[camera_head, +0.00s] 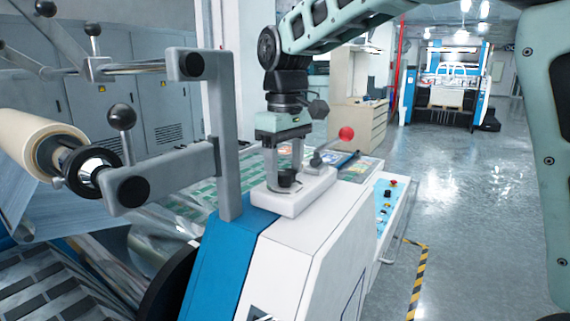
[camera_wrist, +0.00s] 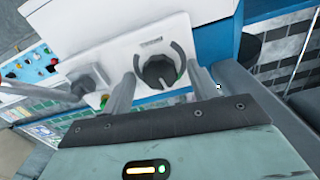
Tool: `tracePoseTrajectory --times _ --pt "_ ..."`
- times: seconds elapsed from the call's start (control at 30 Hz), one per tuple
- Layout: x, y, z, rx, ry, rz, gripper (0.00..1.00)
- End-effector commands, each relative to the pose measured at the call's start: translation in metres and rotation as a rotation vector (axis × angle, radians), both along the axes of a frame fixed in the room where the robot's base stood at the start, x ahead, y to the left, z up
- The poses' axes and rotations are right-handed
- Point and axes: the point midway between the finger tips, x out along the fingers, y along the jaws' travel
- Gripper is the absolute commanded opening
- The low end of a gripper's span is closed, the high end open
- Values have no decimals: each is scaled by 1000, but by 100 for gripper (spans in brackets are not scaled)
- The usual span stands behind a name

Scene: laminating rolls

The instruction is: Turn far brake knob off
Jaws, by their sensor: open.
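My gripper (camera_head: 283,170) points down over the nearer knob. In the wrist view its open fingers (camera_wrist: 163,76) stand on either side of that knob, with gaps visible. I cannot tell which way the farther knob is set.
A grey upright bracket (camera_head: 228,150) stands left of my gripper, with a cream roll (camera_head: 28,140) beyond it. A red ball-ended lever (camera_head: 346,133) rises behind the housing. A blue button panel (camera_head: 388,200) is on the right. The floor farther right is open.

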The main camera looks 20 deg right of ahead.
Motion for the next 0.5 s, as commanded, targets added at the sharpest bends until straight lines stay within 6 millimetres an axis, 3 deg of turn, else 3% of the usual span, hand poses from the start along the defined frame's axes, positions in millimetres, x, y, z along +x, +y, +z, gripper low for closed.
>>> tracePoseTrajectory --times 0.1,0.27,0.5 --pt "0 0 0 0 0 0 60" --pt "0 0 0 0 0 0 15" --pt "0 0 0 0 0 8 15"
